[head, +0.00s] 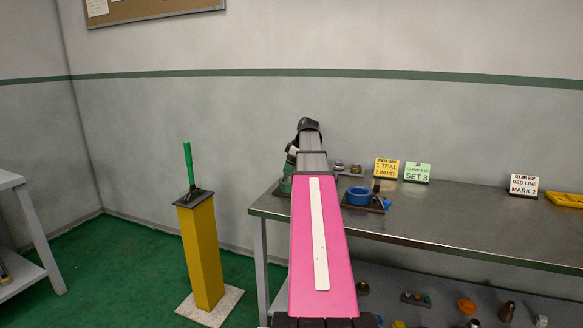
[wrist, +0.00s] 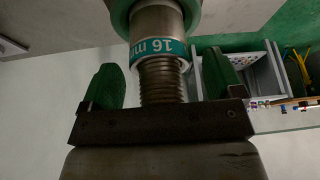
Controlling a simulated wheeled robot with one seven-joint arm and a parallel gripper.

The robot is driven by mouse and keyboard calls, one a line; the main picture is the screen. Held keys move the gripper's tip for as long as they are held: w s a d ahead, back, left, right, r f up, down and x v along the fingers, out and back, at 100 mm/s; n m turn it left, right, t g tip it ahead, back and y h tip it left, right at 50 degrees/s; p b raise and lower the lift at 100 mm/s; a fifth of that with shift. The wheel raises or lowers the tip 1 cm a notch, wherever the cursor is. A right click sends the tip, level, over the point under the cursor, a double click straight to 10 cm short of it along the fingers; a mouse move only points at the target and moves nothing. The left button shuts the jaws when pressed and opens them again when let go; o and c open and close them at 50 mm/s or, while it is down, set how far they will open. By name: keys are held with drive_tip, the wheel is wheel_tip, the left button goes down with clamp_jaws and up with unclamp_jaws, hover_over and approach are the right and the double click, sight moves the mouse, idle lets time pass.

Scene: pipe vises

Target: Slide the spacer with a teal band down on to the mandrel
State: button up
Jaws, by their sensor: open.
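In the wrist view a grey metal cylinder with a teal band (wrist: 158,48) stands between my fingers. The band carries upside-down lettering that reads "16 m". A threaded section (wrist: 160,82) runs from it toward my palm, and a green ring-shaped part (wrist: 193,14) surrounds its far end. I cannot tell where spacer and mandrel part. My gripper (wrist: 163,80) is open, with one green finger on each side and visible gaps to the metal. In the head view my arm hides the gripper and most of a green fixture (head: 285,186) at the bench's left end.
A blue vise (head: 358,196) stands on the steel bench (head: 460,205), right of my arm. Two small metal pieces (head: 347,167) and several sign cards (head: 387,168) stand behind it. A yellow pedestal (head: 202,255) with an upright green handle (head: 188,165) is left of the bench.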

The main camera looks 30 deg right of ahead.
drive_tip(key=v, duration=1)
drive_tip(key=shift+r, duration=0.4)
drive_tip(key=shift+s, duration=0.15)
